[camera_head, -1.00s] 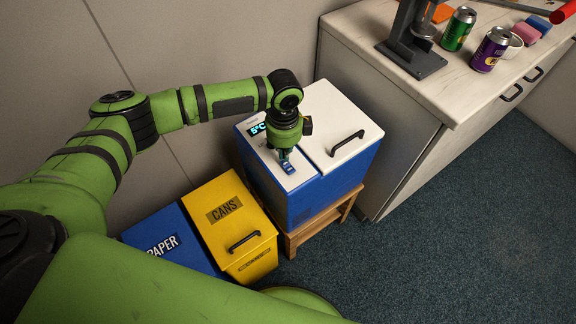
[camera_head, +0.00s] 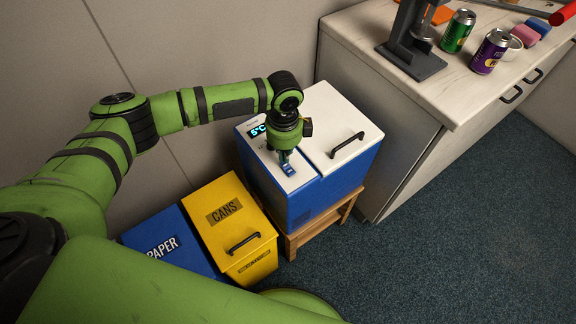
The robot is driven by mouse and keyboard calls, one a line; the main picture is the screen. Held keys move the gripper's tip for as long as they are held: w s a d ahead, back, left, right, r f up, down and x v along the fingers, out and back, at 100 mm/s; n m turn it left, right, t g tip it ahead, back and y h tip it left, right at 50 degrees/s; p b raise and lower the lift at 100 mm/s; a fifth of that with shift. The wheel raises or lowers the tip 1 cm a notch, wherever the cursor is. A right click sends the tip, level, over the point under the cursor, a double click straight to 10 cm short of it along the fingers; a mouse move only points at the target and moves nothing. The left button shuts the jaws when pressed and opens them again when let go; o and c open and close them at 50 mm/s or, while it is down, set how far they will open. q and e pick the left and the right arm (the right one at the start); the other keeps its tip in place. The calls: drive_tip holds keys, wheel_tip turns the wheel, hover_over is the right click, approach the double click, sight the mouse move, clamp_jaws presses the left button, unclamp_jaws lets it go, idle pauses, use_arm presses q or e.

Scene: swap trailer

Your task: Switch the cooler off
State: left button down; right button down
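The cooler (camera_head: 334,176) is a blue box with a white top and a black lid handle, standing on a low wooden stand. Its lit display (camera_head: 257,131) reads 5°C. A small blue switch (camera_head: 289,170) sits on the white panel in front of the display. My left gripper (camera_head: 284,158) points down over the panel, with its fingertips right at the switch. Whether they touch it, and whether the fingers are open or shut, I cannot tell at this size. My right gripper is not in view.
A yellow CANS bin (camera_head: 213,211) and a blue PAPER bin (camera_head: 160,238) stand left of the cooler. A counter (camera_head: 452,100) at the right holds a dark press (camera_head: 410,45), a green can (camera_head: 457,31) and a purple can (camera_head: 490,51). Carpet at the lower right is clear.

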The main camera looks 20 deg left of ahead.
sight(285, 165)
use_arm(q)
drive_tip(key=shift+f+b, duration=0.55)
drive_tip(key=shift+f, duration=0.65)
idle(0.7)
drive_tip(key=shift+r, duration=0.1)
wheel_tip(285, 165, up, 7)
drive_tip(key=p, duration=0.7)
drive_tip(key=shift+p, duration=0.4)
drive_tip(key=shift+s+d, duration=0.1)
